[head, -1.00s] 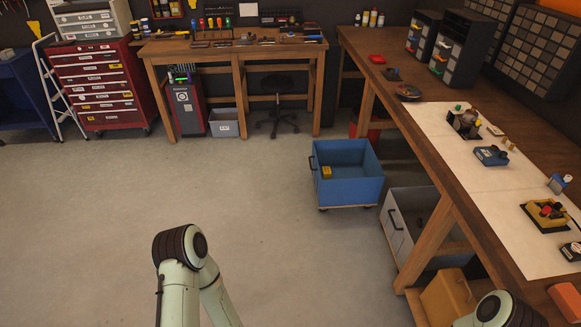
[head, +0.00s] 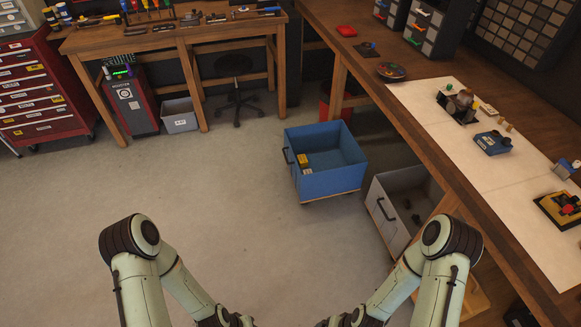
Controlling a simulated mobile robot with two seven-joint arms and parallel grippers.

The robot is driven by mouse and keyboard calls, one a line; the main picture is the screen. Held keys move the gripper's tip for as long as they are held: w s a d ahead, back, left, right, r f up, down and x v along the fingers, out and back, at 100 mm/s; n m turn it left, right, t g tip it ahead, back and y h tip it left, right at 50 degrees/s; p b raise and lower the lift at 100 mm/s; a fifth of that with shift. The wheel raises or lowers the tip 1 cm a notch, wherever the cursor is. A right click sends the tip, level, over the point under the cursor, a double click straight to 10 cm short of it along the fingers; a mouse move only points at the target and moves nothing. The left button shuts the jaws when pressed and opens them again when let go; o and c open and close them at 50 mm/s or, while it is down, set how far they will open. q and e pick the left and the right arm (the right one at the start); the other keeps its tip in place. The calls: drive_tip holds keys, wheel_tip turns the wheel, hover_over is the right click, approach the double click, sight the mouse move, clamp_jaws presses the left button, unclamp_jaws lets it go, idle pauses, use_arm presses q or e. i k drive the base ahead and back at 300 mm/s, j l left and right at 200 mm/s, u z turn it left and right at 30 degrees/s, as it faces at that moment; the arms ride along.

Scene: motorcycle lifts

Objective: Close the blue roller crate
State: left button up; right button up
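The blue roller crate (head: 331,182) stands on the floor right of centre in the head view, pulled out beside the long workbench. It is open at the top, with a dark handle (head: 288,156) on its left side and a small yellow thing (head: 305,161) inside. My two arms come in at the bottom of the view, apart from the crate and nearer to me. Dark parts at the ends of the arms show at the bottom edge, but the fingertips of both grippers are out of frame.
A grey crate (head: 378,211) stands right of the blue one, partly under the long workbench (head: 440,150). A wooden bench (head: 165,40), black stool (head: 236,66) and red tool cabinet (head: 35,90) stand at the back. The floor (head: 200,180) left of the blue crate is clear.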

sight(339, 165)
drive_tip(key=i+z, duration=0.2)
drive_tip(key=z, duration=0.6)
drive_tip(key=i+j+z, duration=0.45)
drive_tip(key=j, duration=0.15)
drive_tip(key=j+z, duration=0.2)
drive_tip(key=i+j+z, duration=0.1)
drive_tip(key=j, duration=0.3)
drive_tip(key=i+j, duration=0.2)
drive_tip(key=j, duration=0.2)
drive_tip(key=i+j+z, duration=0.15)
drive_tip(key=j, duration=0.2)
drive_tip(key=i+j, duration=0.1)
drive_tip(key=j, duration=0.3)
drive_tip(key=i+j, duration=0.15)
drive_tip(key=j, duration=0.25)
drive_tip(key=i+j, duration=0.15)
drive_tip(key=j, duration=0.2)
drive_tip(key=i+j, duration=0.1)
drive_tip(key=j, duration=0.3)
drive_tip(key=i+j, duration=0.1)
drive_tip(key=j, duration=0.3)
